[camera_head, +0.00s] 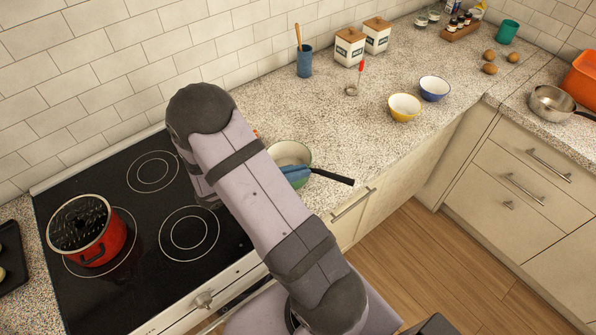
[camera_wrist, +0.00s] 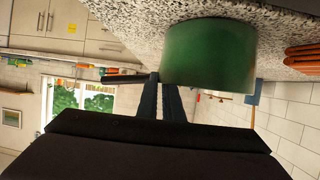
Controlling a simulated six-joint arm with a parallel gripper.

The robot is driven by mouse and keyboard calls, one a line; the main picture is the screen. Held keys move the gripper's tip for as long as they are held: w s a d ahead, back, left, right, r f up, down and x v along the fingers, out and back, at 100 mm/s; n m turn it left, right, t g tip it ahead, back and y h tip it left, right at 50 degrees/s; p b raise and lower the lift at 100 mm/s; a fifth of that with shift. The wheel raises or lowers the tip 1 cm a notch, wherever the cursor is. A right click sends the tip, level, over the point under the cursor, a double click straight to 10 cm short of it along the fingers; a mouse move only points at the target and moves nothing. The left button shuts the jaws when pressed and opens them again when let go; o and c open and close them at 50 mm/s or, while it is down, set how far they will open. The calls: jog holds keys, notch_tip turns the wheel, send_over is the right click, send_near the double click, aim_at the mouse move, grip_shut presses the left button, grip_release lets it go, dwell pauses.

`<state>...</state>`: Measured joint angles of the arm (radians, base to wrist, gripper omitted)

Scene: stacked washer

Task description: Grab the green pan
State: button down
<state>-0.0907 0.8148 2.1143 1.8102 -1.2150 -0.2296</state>
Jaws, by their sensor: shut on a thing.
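The green pan (camera_head: 289,153) has a pale inside and a black handle pointing right. It is at the counter's front part, just right of the stove, partly hidden by my arm. In the wrist view, the pan's green side (camera_wrist: 210,57) fills the upper middle, close to the counter, with the handle reaching left. My gripper (camera_wrist: 161,88) has its dark blue fingers at the pan's handle side and is shut on the pan. In the head view a blue finger of my gripper (camera_head: 296,174) shows at the pan's near rim. The exact contact is hidden.
A red pot (camera_head: 101,246) stands on the black stove (camera_head: 178,290) at left. Behind the pan are a blue utensil cup (camera_head: 304,63) and white canisters (camera_head: 349,50). Yellow (camera_head: 404,107) and blue (camera_head: 434,88) bowls stand to the right. The counter between is mostly clear.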

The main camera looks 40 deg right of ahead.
aim_at(299, 182)
notch_tip(299, 182, up, 10)
jog(key=b, duration=0.1)
dwell(0.5)
